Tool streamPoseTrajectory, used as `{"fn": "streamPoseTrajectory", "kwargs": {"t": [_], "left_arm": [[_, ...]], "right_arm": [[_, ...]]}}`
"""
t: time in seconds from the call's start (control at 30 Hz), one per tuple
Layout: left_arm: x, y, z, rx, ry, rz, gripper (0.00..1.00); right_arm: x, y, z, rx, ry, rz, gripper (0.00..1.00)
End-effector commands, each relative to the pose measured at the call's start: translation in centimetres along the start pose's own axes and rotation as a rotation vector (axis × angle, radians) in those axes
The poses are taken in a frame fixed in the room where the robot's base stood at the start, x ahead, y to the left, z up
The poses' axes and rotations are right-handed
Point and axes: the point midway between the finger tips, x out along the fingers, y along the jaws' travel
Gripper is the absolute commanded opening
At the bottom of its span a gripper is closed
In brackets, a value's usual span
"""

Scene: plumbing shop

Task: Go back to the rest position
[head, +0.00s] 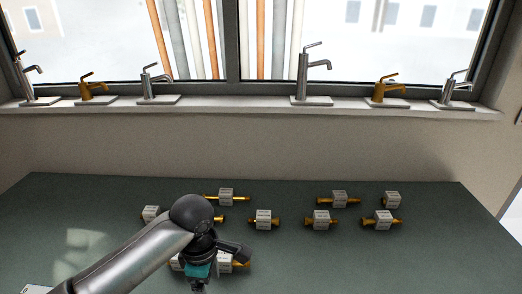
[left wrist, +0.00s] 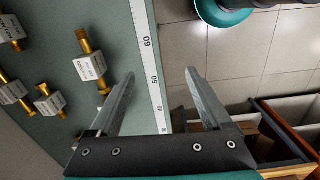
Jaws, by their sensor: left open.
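My left arm comes in from the lower left in the head view, and its gripper (head: 228,254) is over the left middle of the green table (head: 300,264). Part of the gripper and a fitting beneath it are hidden by the arm. In the left wrist view the two fingers of my left gripper (left wrist: 160,92) stand wide apart with nothing between them. They reach over the table edge, where a ruler strip (left wrist: 153,70) runs, with tiled floor beyond. My right gripper is not in view.
Several brass fittings with white tags lie on the table, one at the centre (head: 264,219) and one at right (head: 381,220). Faucets, including a tall chrome one (head: 303,75), stand on the windowsill (head: 220,110). The table front right is clear. Open wooden bins (left wrist: 285,130) show beyond the table.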

Motion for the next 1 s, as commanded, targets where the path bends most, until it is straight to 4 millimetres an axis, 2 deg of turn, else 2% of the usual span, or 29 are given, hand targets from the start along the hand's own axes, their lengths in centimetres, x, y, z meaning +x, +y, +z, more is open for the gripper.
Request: {"fn": "streamPoseTrajectory", "kwargs": {"t": [0.17, 0.37, 0.47, 0.57, 0.77, 1.0], "left_arm": [[1.3, -1.8, 2.1, 0.210, -0.059, 0.031, 0.82], [2.4, -4.0, 4.2, 0.474, -0.115, 0.102, 0.82], [2.8, -5.3, 5.0, 0.629, -0.133, 0.157, 0.82], [3.1, -6.6, 5.3, 0.779, -0.133, 0.214, 0.82], [3.4, -9.3, 4.5, 1.050, -0.074, 0.310, 0.82], [3.5, -13.0, 1.4, 1.333, 0.073, 0.333, 0.82]], "right_arm": [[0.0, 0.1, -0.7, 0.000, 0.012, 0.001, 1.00], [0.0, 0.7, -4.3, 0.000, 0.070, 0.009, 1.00], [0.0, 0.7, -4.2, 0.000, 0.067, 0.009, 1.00], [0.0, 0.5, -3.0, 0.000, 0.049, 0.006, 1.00], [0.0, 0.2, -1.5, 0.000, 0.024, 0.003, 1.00], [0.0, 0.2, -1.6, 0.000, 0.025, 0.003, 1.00]]}}
